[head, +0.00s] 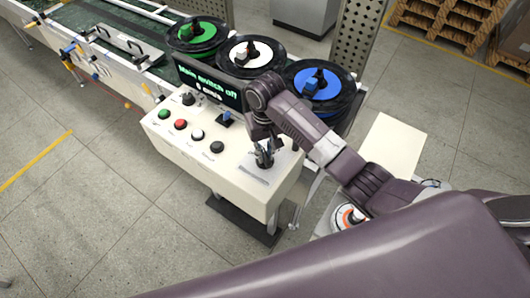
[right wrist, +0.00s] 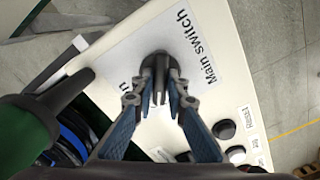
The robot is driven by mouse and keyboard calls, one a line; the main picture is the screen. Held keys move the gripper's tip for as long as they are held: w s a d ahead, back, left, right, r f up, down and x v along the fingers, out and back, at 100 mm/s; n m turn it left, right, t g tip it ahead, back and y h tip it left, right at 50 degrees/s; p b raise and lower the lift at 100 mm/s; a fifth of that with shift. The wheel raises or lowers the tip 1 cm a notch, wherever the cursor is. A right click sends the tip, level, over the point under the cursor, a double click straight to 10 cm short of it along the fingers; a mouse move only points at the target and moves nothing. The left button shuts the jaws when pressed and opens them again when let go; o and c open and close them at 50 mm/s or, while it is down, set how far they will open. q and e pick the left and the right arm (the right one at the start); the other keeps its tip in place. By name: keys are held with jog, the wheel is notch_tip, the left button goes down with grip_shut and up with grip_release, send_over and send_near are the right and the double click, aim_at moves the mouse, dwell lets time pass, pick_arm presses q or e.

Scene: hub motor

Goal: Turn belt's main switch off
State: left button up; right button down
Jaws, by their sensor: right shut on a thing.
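A cream control box (head: 170,140) stands in the middle of the head view. Its dark screen (head: 185,83) shows green text that seems to read "Main switch off", with smaller white text below. My right gripper (head: 265,160) points down at the right end of the box top. In the right wrist view its fingers (right wrist: 163,108) are closed around the dark main switch knob (right wrist: 158,62), beside the label "Main switch" (right wrist: 195,45). The fingers partly cover the knob, and in the head view the gripper hides most of it. My left gripper is not in view.
Green (head: 163,114), red (head: 181,124), white (head: 197,134) and black (head: 217,147) buttons line the box front, with a blue switch (head: 224,118) behind. Reels with green, white and blue centres stand behind the box. A conveyor (head: 120,45) runs at the back left.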

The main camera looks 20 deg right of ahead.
aim_at(265, 155)
jog(key=n, duration=0.6)
jog(key=shift+w+r+n, duration=0.1)
jog(key=shift+n, duration=0.3)
dwell(0.4)
jog(key=c, duration=1.9)
grip_release()
jog(key=shift+c, duration=0.2)
notch_tip(265, 155, up, 12)
